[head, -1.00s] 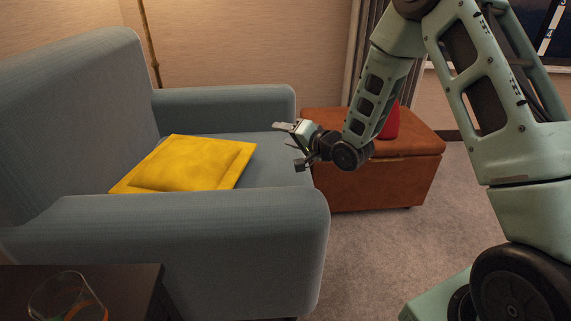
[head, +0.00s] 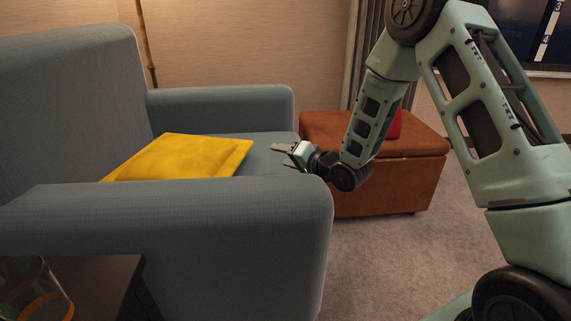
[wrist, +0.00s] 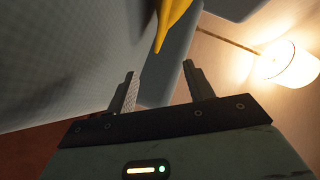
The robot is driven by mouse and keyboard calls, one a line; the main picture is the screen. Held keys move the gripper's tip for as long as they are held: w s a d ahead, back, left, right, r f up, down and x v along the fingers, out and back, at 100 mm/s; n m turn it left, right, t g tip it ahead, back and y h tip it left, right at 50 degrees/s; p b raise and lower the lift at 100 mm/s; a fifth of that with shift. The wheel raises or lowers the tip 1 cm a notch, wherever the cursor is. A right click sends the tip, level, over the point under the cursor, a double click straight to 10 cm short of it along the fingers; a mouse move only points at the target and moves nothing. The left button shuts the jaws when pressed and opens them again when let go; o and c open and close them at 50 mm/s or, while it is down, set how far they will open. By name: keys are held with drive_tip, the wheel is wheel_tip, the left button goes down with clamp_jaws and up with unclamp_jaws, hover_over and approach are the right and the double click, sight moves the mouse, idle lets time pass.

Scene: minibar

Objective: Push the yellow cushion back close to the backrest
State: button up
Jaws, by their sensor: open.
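The yellow cushion (head: 190,156) lies flat on the seat of the blue-grey armchair (head: 262,228). Its near edge is hidden behind the near armrest. The backrest (head: 70,95) rises to the left of it. My gripper (head: 280,156) is open and empty at the front of the seat, to the right of the cushion and apart from it. In the wrist view, my gripper's two fingers (wrist: 160,82) are spread, and a corner of the yellow cushion (wrist: 172,20) shows beyond them at the top.
A brown leather ottoman (head: 385,182) with a red object (head: 396,124) stands behind my forearm at the right. A dark side table (head: 95,282) with a glass (head: 32,292) is at the lower left. A lit lamp (wrist: 288,62) shows in the wrist view.

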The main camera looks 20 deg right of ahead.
sight(250, 148)
idle(0.3)
drive_tip(key=b+x, duration=0.6)
drive_tip(key=x, duration=1)
drive_tip(key=shift+a+b, duration=0.15)
drive_tip(key=shift+b, duration=0.25)
drive_tip(key=shift+w+a, duration=0.25)
drive_tip(key=shift+w, duration=0.4)
drive_tip(key=shift+f, duration=0.1)
clamp_jaws()
